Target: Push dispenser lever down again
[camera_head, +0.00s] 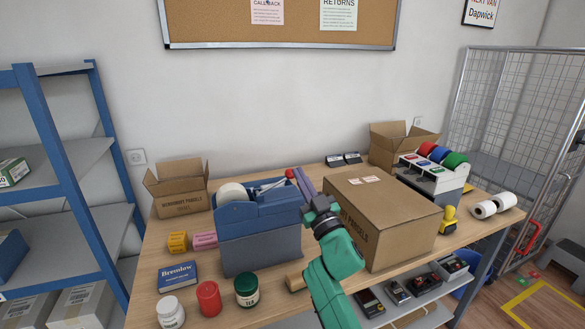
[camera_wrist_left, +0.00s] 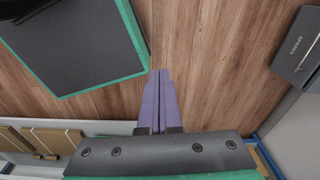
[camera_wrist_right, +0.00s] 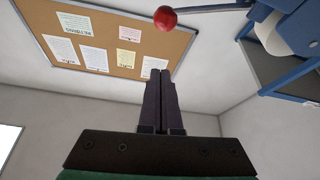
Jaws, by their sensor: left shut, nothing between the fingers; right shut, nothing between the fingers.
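The blue dispenser (camera_head: 258,225) stands on the table, with a white roll (camera_head: 233,193) at its top left. Its grey lever (camera_head: 272,184) slants up to the right and ends in a red knob (camera_head: 290,173). My right gripper (camera_head: 299,171) is shut and empty, its fingertips right beside the knob in the head view. In the right wrist view the red knob (camera_wrist_right: 165,18) shows beyond the fingertips (camera_wrist_right: 160,72); whether they touch cannot be told. My left gripper (camera_wrist_left: 160,72) is shut and empty over a wooden floor, outside the head view.
A large closed carton (camera_head: 385,225) stands right of the dispenser, close to my right arm. Jars (camera_head: 208,298) and a blue box (camera_head: 177,274) are in front. An open carton (camera_head: 178,190) stands behind left. A tape rack (camera_head: 430,178) is at the right.

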